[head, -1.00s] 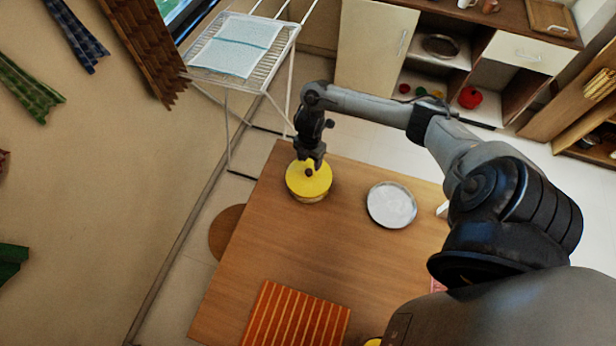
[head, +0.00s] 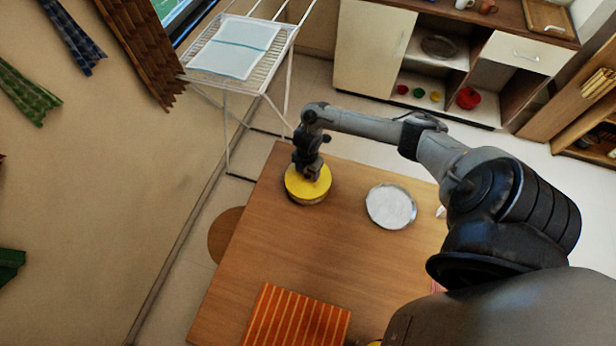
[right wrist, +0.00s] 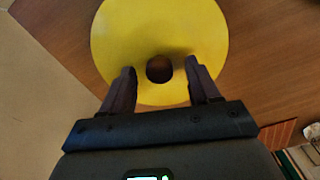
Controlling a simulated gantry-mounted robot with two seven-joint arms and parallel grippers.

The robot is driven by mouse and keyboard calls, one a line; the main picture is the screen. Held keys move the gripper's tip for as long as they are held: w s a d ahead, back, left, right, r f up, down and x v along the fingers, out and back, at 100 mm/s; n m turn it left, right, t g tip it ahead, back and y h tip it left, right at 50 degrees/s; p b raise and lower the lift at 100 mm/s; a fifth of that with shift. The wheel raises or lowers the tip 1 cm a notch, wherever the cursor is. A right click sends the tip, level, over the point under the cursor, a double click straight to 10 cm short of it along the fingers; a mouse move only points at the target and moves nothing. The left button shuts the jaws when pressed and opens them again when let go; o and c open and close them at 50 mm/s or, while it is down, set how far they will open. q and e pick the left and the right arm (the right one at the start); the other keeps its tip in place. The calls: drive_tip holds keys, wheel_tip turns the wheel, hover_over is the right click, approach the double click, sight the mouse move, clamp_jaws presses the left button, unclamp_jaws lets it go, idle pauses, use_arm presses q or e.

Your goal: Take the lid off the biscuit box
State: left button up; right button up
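The biscuit box (head: 306,200) stands near the far left corner of the table, with its round yellow lid (head: 297,184) on top. The lid also fills the upper middle of the right wrist view (right wrist: 160,30). A dark round knob (right wrist: 159,69) sits at the lid's centre; in the head view it is hidden by my gripper. My right gripper (head: 308,176) is right above the lid. Its two fingers (right wrist: 160,78) are open, one on each side of the knob, with a gap on both sides. My left gripper is not in view.
A round silvery tray (head: 391,206) lies on the table (head: 300,245) to the right of the box. An orange striped mat (head: 297,318) lies at the near edge. A round brown stool (head: 224,233) is beside the table's left edge. A drying rack (head: 232,72) stands behind.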

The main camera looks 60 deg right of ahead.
clamp_jaws()
drive_tip(key=shift+r, duration=0.15)
